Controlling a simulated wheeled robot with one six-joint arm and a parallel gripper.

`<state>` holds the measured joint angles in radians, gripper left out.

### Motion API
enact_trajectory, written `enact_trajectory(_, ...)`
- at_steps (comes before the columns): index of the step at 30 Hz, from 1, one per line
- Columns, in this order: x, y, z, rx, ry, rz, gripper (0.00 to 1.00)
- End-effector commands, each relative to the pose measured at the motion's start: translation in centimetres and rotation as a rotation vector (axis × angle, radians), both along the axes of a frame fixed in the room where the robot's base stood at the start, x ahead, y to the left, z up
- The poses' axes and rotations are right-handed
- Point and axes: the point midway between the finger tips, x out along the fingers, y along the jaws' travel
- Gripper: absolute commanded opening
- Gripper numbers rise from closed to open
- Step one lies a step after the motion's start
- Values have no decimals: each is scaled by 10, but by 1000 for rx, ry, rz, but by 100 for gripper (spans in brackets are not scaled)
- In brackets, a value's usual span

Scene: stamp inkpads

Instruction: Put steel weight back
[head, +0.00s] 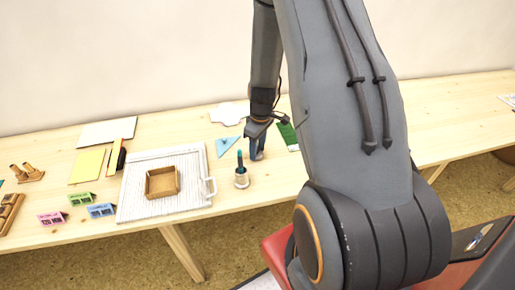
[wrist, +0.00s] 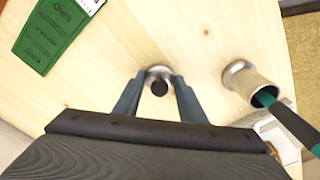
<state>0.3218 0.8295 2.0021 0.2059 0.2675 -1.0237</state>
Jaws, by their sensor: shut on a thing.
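The steel weight (wrist: 158,71) shows in the wrist view as a small round silvery piece with a dark knob. It sits between the fingertips of my gripper (wrist: 157,78), which is shut on it. In the head view my gripper (head: 257,148) is low over the table, behind a small cup with a teal-handled tool. There the weight is mostly hidden by the fingers. I cannot tell whether the weight touches the table or hangs just above it.
The cup (head: 241,180) stands close by; it also shows in the wrist view (wrist: 250,84). A green card (head: 289,136) and a blue triangle (head: 227,145) lie nearby. A white ribbed board (head: 140,195) bears a wooden tray (head: 150,193). Bare table (head: 285,172) lies right of the cup.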

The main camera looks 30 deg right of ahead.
Motion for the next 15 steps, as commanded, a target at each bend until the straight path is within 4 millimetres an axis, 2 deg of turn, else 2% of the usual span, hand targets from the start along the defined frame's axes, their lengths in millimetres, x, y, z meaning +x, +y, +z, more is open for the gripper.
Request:
enact_trajectory(8,0,0,-3,0,0,0,6)
enact_trajectory(9,0,0,-3,0,0,0,39)
enact_trajectory(12,0,0,-3,0,0,0,56)
enact_trajectory(15,0,0,-3,0,0,0,56)
